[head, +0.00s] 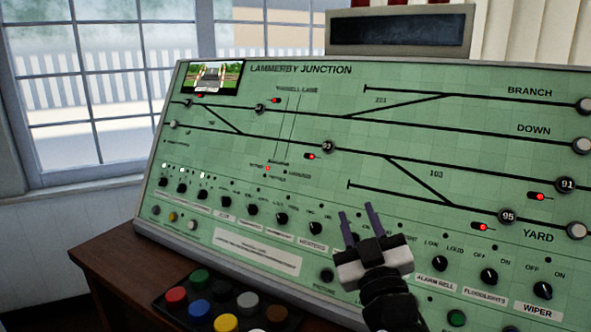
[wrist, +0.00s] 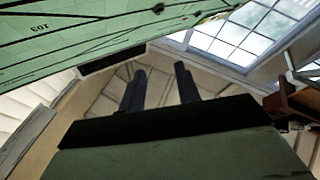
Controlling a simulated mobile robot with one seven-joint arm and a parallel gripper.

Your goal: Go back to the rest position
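My gripper (head: 359,222) is in front of the lower middle of the green signal panel (head: 330,175) in the head view, fingers pointing up. Its two dark fingers stand apart with nothing between them. In the wrist view the gripper (wrist: 160,83) also shows a clear gap between its fingers, with the pale ceiling behind. The panel's underside or face fills the top left of the wrist view. My gripper hides part of the panel's lower row of knobs. I cannot tell the exact distance between my gripper and the panel.
The panel bears black rotary knobs (head: 489,277), round numbered buttons (head: 507,216) and a small screen (head: 211,77). A block of coloured buttons (head: 226,322) lies on the brown desk (head: 110,255) at the lower left. A window (head: 95,80) is at the left. A dark display box (head: 400,31) stands above the panel.

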